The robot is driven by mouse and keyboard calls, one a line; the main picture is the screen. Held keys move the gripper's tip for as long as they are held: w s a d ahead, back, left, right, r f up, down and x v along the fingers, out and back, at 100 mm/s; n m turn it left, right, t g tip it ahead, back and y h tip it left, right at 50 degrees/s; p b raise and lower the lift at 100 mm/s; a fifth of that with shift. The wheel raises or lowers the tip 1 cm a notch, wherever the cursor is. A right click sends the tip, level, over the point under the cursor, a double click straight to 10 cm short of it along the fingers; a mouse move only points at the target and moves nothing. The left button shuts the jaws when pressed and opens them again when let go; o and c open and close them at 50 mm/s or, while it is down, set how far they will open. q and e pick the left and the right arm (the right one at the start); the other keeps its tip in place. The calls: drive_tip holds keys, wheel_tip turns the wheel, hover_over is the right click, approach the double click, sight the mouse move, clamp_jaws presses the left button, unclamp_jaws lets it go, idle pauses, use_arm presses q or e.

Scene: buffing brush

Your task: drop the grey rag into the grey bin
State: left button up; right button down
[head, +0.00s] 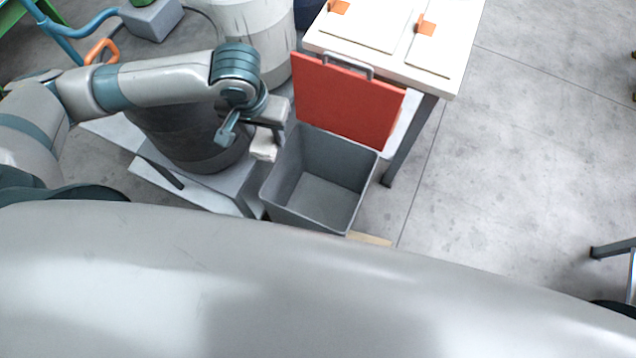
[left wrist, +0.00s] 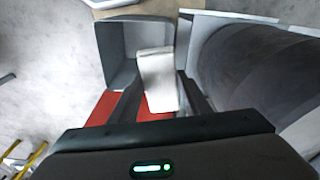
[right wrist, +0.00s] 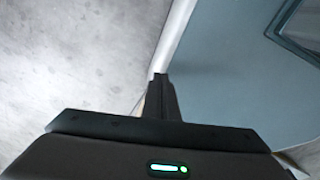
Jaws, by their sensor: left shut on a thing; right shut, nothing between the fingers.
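The grey rag (head: 263,152) looks pale, nearly white, and hangs from my left gripper (head: 270,138). In the left wrist view the rag (left wrist: 158,78) sits between the two dark fingers. The grey bin (head: 345,163) stands open on the floor, just right of the rag in the head view, and its visible inside is empty. The left gripper is beside the bin's left rim. In the left wrist view the bin (left wrist: 118,60) lies partly behind the rag. My right gripper (right wrist: 160,82) shows only in the right wrist view, shut and empty.
A red panel (head: 348,100) with a handle hangs on the white table (head: 455,55) behind the bin. A dark grey drum (head: 190,145) on a light base stands left of the bin.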

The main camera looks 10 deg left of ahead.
drive_tip(key=shift+s, duration=0.15)
